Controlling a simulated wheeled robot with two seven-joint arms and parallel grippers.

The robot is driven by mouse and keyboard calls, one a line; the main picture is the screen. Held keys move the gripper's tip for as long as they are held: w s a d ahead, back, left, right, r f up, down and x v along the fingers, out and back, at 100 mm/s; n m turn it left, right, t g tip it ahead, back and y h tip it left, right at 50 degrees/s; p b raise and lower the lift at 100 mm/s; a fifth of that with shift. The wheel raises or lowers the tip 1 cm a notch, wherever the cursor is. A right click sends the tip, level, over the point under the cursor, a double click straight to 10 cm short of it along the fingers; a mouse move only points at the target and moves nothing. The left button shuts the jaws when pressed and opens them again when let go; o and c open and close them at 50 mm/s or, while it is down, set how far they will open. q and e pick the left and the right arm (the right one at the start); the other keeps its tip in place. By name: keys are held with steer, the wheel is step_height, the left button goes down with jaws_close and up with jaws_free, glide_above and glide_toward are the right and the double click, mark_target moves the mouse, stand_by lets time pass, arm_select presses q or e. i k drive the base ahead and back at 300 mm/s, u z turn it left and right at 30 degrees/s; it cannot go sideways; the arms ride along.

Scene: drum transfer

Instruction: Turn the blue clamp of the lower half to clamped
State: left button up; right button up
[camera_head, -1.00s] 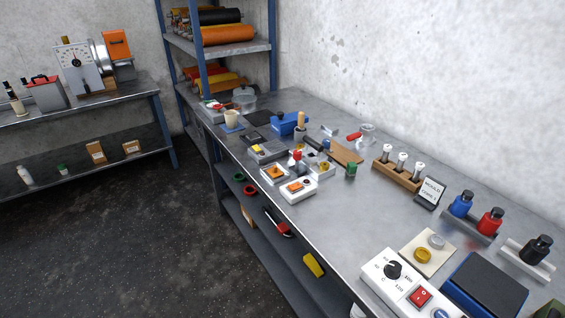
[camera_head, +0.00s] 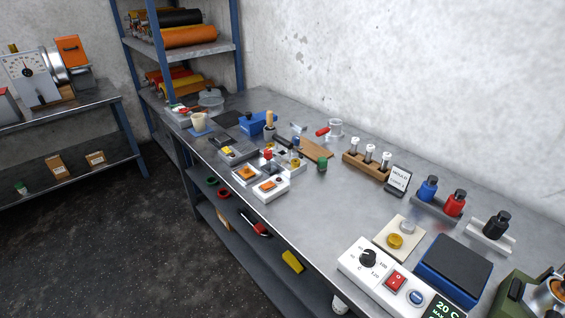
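Neither of my grippers is in view. I cannot make out which small part is the blue clamp of the lower half. Two white blocks with orange tops, a left one (camera_head: 246,174) and a right one (camera_head: 270,188), sit side by side near the bench's front edge. Small metal and white pieces with a red knob (camera_head: 267,155) stand just behind them. A blue block-shaped fixture (camera_head: 258,124) stands further back. The clamp positions are too small to tell.
The grey bench (camera_head: 320,220) has free room in its middle. A white control box (camera_head: 385,278), a blue-edged scale-like box (camera_head: 454,270) and a green device (camera_head: 525,300) are at front right. Bottles (camera_head: 428,189) and a wooden vial rack (camera_head: 368,166) stand along the back.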

mark_target(295, 139)
steer(key=k, duration=0.6)
steer(key=u, duration=0.3)
steer(key=i, duration=1.1)
steer(key=z, duration=0.85)
steer(key=k, duration=0.25)
steer(key=z, duration=0.45)
steer(key=i, duration=0.3)
